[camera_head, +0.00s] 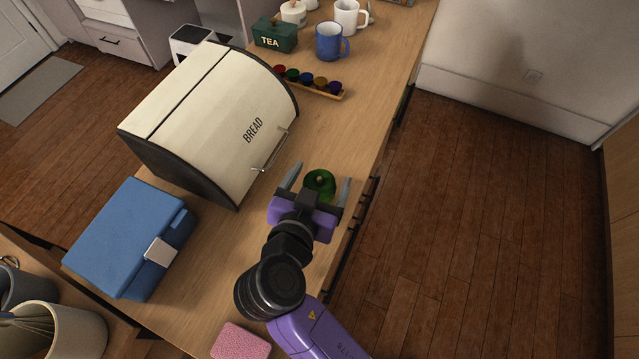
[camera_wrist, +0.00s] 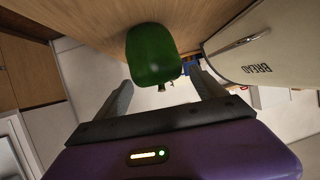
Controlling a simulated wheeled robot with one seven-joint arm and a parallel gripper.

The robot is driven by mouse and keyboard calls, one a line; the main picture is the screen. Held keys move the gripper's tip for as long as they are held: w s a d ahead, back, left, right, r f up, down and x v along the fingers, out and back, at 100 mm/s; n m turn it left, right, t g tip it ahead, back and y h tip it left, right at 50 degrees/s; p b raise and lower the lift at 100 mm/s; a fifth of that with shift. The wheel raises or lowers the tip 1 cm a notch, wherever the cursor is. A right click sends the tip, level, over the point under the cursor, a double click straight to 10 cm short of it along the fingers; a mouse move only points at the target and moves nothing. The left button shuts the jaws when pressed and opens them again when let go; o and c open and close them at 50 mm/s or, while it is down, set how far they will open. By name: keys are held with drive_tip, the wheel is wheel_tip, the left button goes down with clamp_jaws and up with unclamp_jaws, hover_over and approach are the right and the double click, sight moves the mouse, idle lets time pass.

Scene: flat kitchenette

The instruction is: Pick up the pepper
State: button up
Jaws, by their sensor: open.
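The green pepper (camera_head: 319,183) stands on the wooden counter (camera_head: 338,137), in front of the bread box. It also shows in the wrist view as a rounded green shape (camera_wrist: 152,54), just beyond the fingertips. My gripper (camera_head: 318,186) is open, with one finger to the left of the pepper and the other to its right. In the wrist view the two fingers (camera_wrist: 160,84) are spread and empty near the pepper's end. I cannot tell whether either finger touches it.
The cream bread box (camera_head: 215,110) stands close to the left finger. A blue box (camera_head: 128,235) and a pink sponge (camera_head: 240,341) are nearer. A tray of capsules (camera_head: 312,88), a blue mug (camera_head: 330,42) and a green tea tin (camera_head: 274,36) stand farther back. The counter's edge is close on the right.

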drive_tip(key=c, duration=1.4)
